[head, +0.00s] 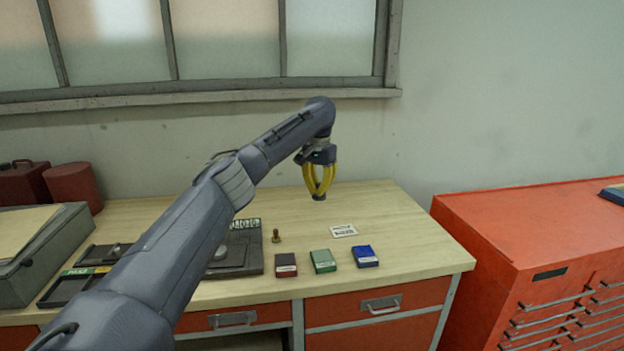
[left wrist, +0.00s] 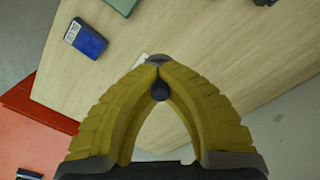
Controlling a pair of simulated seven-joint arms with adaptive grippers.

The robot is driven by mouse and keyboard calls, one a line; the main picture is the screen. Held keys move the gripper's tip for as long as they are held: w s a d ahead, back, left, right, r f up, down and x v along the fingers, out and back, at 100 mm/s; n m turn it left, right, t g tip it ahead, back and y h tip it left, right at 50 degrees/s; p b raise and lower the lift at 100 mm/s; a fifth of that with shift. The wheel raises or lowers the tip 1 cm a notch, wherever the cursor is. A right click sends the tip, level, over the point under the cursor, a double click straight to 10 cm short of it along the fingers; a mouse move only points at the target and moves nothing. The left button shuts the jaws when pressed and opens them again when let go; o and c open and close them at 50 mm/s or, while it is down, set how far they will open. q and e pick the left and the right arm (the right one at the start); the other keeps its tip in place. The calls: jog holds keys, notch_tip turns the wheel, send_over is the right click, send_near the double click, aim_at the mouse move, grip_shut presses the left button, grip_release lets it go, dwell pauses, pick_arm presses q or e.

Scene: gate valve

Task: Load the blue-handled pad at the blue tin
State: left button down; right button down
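The blue tin (head: 365,256) sits on the bench near its front edge, at the right end of a row of tins. It also shows in the left wrist view (left wrist: 90,40), at the upper left, with a pale label. My left gripper (head: 319,194) is above the bench, behind and left of the blue tin and well apart from it. Its yellow fingers close at the tips around a small dark round-ended piece (left wrist: 160,92), which looks like the dark blue handle of the pad. The pad's face is mostly hidden by the fingertips. My right gripper is not in view.
A green tin (head: 323,261) and a dark red tin (head: 286,265) stand left of the blue one. Behind them are a small brass piece (head: 276,237) and a printed card (head: 343,231). A red drawer cabinet (head: 530,235) stands right. The bench's right rear is clear.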

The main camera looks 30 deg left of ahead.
pick_arm(q)
jog(key=d+f, duration=0.5)
jog(key=d, duration=0.3)
send_near(364, 251)
jog(key=shift+a, duration=0.3)
jog(key=shift+d, duration=0.25)
jog(key=shift+f+n, duration=0.3)
jog(key=shift+f, duration=2.7)
jog(key=shift+f, duration=0.55)
jog(key=shift+r, duration=0.1)
jog(key=shift+r, duration=3.45)
